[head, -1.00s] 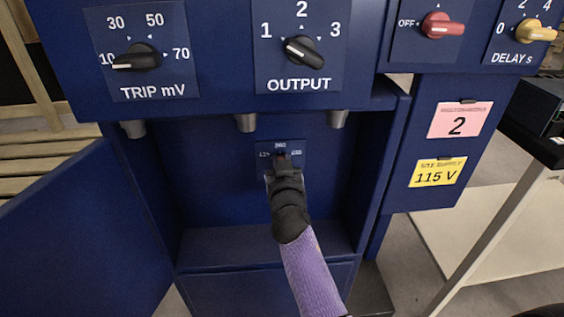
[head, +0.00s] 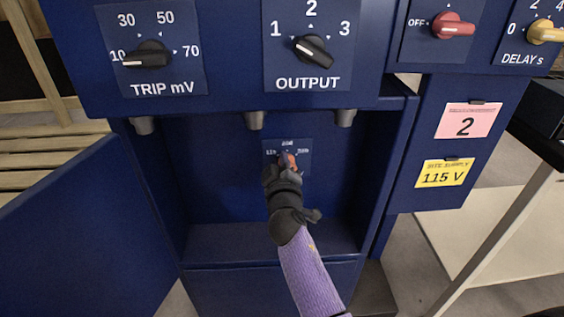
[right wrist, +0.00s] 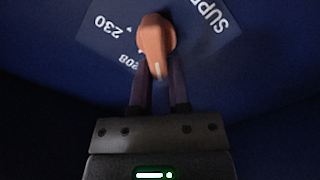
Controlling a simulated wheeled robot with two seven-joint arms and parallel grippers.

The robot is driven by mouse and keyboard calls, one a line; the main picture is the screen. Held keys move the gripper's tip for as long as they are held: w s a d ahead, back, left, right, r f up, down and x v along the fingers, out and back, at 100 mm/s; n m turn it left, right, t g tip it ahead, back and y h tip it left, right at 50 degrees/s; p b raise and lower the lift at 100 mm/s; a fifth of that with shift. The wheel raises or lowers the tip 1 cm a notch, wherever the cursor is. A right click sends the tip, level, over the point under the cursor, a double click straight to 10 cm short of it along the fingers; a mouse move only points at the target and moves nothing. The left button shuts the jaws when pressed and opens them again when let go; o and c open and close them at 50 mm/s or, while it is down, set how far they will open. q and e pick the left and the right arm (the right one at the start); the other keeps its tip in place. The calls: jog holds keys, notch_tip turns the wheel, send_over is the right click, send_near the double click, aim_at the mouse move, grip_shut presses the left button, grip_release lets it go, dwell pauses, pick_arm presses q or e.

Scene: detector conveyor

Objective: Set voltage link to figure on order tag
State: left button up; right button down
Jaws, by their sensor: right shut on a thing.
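The voltage link is a small orange-red knob (head: 289,161) on a label plate (head: 300,148) in the cabinet recess. My right gripper (head: 282,170) is shut on it, one finger on each side. In the right wrist view the knob (right wrist: 156,42) has a white line pointing down the picture, between the fingers (right wrist: 160,85). The marks 230 and 208 lie to its left, and the line points at neither. The other mark is hidden there; in the head view it is blurred, at the plate's left. The yellow tag (head: 444,172) reads 115 V. My left gripper is out of view.
Above the recess are the TRIP mV dial (head: 148,54), OUTPUT dial (head: 312,49), red switch (head: 453,25) and yellow DELAY knob (head: 544,32). Several grey stubs (head: 254,120) hang at the recess top. An open door (head: 80,225) stands left. A pink tag (head: 468,121) reads 2.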

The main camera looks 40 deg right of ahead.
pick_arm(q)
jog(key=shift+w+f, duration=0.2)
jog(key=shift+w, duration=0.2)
pick_arm(e)
jog(key=shift+f+n, duration=0.45)
jog(key=shift+n, duration=0.65)
jog(key=c, duration=0.6)
grip_release()
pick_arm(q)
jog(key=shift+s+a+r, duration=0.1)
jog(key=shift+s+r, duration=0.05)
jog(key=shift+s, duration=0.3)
pick_arm(e)
jog(key=shift+r, duration=0.15)
